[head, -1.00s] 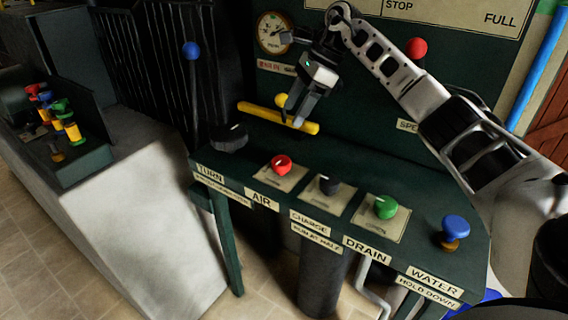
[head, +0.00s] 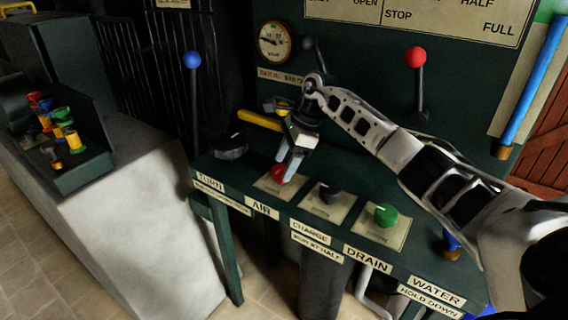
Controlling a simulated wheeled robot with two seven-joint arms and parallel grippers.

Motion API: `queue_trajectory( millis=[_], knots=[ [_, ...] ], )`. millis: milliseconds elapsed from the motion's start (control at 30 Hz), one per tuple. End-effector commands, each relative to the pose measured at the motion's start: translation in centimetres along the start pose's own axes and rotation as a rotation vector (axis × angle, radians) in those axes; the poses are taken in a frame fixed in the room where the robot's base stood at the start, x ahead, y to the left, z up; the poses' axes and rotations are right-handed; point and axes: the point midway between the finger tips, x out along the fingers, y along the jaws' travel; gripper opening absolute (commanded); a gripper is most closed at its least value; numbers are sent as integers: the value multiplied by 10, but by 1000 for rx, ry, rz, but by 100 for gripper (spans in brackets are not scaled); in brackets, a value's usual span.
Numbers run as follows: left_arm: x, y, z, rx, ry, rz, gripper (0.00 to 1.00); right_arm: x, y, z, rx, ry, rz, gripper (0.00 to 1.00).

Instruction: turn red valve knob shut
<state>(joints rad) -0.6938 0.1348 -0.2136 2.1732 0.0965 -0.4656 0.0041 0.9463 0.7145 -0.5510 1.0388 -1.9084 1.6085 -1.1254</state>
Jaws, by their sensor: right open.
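The red valve knob (head: 279,173) sits on a pale plate behind the AIR label on the green console, in the head view. My right gripper (head: 285,165) points down over it from above and behind, its fingers open. The fingers hide part of the knob. I cannot tell whether they touch it. My left gripper is not in view.
A black knob (head: 329,193) and a green knob (head: 386,214) stand to the right on the console. A black round handle (head: 231,147) is to the left. A yellow bar (head: 260,120) lies behind. Red (head: 415,57) and blue (head: 192,61) ball levers rise at the back.

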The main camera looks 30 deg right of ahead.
Motion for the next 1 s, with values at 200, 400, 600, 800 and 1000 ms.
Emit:
queue_trajectory(
  millis=[200, 400, 600, 800, 1000],
  knots=[
    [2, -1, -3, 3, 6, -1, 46, 10, 0, 0, -1, -1, -1, 64],
    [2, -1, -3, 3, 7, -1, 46, 11, 0, 0, -1, -1, -1, 64],
    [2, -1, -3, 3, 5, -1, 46, 10, 0, 0, -1, -1, -1, 20],
    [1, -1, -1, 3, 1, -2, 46, 10, 0, 0, 5, 0, -3, 20],
    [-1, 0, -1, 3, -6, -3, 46, 9, 0, 0, 53, 1, -24, 20]
  ],
)
